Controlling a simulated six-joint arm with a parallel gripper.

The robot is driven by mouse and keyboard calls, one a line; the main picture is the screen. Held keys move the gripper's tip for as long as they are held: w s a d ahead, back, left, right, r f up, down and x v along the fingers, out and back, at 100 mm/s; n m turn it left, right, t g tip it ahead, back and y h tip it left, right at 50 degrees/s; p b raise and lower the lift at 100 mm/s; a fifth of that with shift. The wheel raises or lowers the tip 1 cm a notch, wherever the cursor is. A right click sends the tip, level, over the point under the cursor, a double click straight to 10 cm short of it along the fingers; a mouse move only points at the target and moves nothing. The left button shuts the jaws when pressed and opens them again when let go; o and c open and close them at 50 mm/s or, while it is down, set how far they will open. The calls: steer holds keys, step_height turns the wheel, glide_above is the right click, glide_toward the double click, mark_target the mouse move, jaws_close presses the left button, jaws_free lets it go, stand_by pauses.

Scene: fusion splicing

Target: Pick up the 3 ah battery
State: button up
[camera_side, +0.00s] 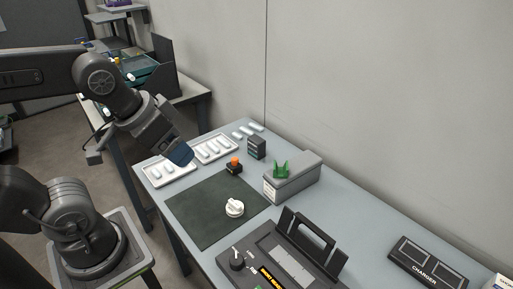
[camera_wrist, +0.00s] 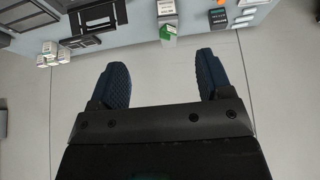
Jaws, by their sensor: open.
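A small dark block with a pale, unreadable label (camera_side: 256,147) stands upright on the bench behind the mat. It looks like a battery, but I cannot read a 3 ah marking. A similar dark labelled block (camera_wrist: 218,18) shows near the top of the wrist view. My gripper (camera_side: 181,155) hangs above the trays, left of the dark block and apart from it. In the wrist view its two blue fingers (camera_wrist: 161,60) are spread with nothing between them.
A grey box with a green clip (camera_side: 290,178), an orange-topped black device (camera_side: 234,165) and white trays (camera_side: 213,149) stand near the block. A dark mat (camera_side: 198,213) holds a white round piece (camera_side: 234,208). A splicer (camera_side: 290,262) and charger (camera_side: 427,263) lie to the right.

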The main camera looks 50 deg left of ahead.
steer(key=w+a+r+m+g+y, duration=0.1)
steer(key=w+a+r+m+g, duration=0.2)
steer(key=w, duration=0.8)
steer(key=m+g+y, duration=0.3)
steer(key=m, duration=1.1)
glide_above(257, 139)
steer(key=d, duration=0.5)
step_height(257, 139, down, 19)
steer(key=shift+m, duration=0.3)
steer(key=x, duration=0.8)
steer(key=shift+w+a, duration=0.2)
steer(key=shift+a, duration=0.05)
steer(key=shift+a+x, duration=0.15)
steer(key=shift+x, duration=1.35)
steer(key=shift+a+x, duration=0.2)
steer(key=shift+x, duration=1.35)
steer(key=shift+w+r+y, duration=0.1)
steer(key=shift+r+y, duration=0.1)
steer(key=shift+y, duration=0.1)
steer(key=c, duration=1.2)
